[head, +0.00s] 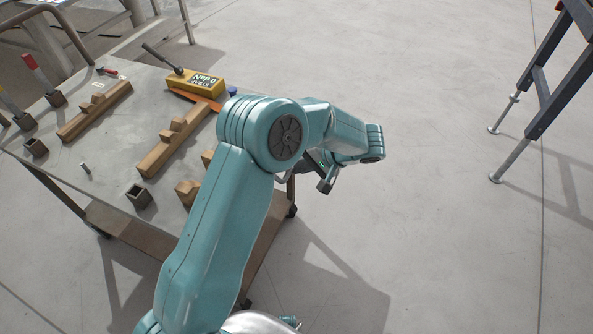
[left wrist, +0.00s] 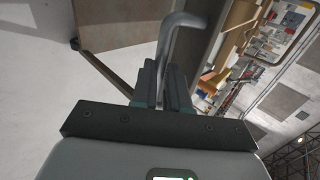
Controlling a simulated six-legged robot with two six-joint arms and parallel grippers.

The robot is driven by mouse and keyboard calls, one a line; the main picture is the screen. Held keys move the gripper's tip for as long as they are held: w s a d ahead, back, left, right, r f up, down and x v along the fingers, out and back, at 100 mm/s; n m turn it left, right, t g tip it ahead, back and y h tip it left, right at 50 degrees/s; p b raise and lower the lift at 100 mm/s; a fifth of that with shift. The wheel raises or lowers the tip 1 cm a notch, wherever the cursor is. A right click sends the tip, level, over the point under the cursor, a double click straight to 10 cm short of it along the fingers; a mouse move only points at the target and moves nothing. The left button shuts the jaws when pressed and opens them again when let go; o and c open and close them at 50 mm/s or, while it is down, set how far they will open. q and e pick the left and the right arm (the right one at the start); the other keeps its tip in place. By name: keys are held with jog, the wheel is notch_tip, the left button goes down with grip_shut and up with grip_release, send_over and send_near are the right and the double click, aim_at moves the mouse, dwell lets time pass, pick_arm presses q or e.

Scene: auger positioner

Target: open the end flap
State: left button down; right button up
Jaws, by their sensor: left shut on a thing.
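My left gripper (left wrist: 165,80) is shut on a bent grey rod (left wrist: 182,24) that stands up between its two fingers in the left wrist view. In the head view my left arm reaches across the middle, and the gripper (head: 324,176) is beside the right edge of a metal table (head: 108,186), partly hidden by the arm. A flat brownish-grey panel (left wrist: 118,22) lies just left of the rod in the left wrist view. I cannot tell whether this panel is the end flap. My right gripper is not in view.
The table holds wooden stepped blocks (head: 166,146), a yellow box (head: 195,83) and small metal sockets (head: 139,196). A dark-legged stand (head: 548,92) is at the right. The grey floor (head: 430,200) between stand and table is clear.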

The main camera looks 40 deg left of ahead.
pick_arm(q)
notch_tip(320, 180, down, 7)
jog(key=d+y+b, duration=0.1)
jog(key=b, duration=0.6)
jog(key=shift+d+r+g, duration=0.2)
jog(key=shift+g, duration=0.1)
jog(key=c, duration=1.7)
grip_release()
jog(key=shift+r+y, duration=0.25)
jog(key=shift+y, duration=0.05)
jog(key=o, duration=0.6)
jog(key=shift+w+d, duration=0.1)
jog(key=shift+c, duration=0.2)
jog(key=shift+r, duration=0.1)
